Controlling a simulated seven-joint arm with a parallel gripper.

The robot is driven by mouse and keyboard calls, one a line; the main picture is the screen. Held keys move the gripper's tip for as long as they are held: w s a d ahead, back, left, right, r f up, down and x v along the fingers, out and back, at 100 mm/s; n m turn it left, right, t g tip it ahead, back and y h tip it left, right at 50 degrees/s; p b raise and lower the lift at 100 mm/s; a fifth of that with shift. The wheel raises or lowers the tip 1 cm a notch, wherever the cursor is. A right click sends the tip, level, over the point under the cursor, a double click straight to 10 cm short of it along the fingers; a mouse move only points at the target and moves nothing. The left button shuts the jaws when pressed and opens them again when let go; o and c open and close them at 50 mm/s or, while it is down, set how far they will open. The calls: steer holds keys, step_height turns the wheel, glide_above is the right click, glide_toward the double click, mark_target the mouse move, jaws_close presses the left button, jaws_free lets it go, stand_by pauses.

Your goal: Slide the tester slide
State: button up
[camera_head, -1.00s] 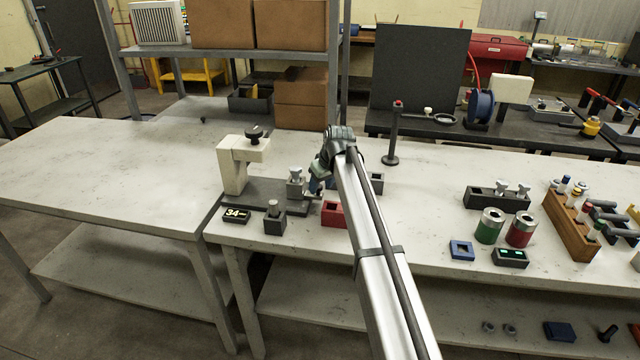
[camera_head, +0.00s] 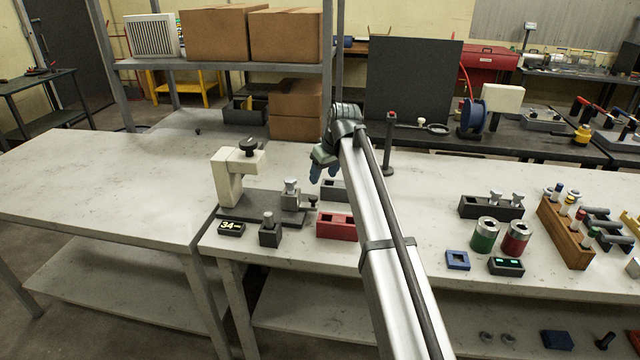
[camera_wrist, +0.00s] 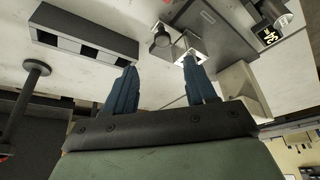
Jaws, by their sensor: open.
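The tester has a cream C-shaped frame (camera_head: 228,180) with a black knob on top and a dark base plate (camera_head: 262,214). A grey slide block (camera_head: 291,198) with a metal top sits toward the base's right end, with a small black knob (camera_head: 312,201) at its right. My gripper (camera_head: 323,172) is open and empty, above and slightly right of the slide. In the wrist view my two blue fingers (camera_wrist: 160,88) are spread apart.
A dark socketed block (camera_head: 333,188) is behind the red one. A black post (camera_head: 389,145) stands behind my arm. The left bench is mostly clear.

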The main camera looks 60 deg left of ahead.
steer(key=shift+v, duration=1.45)
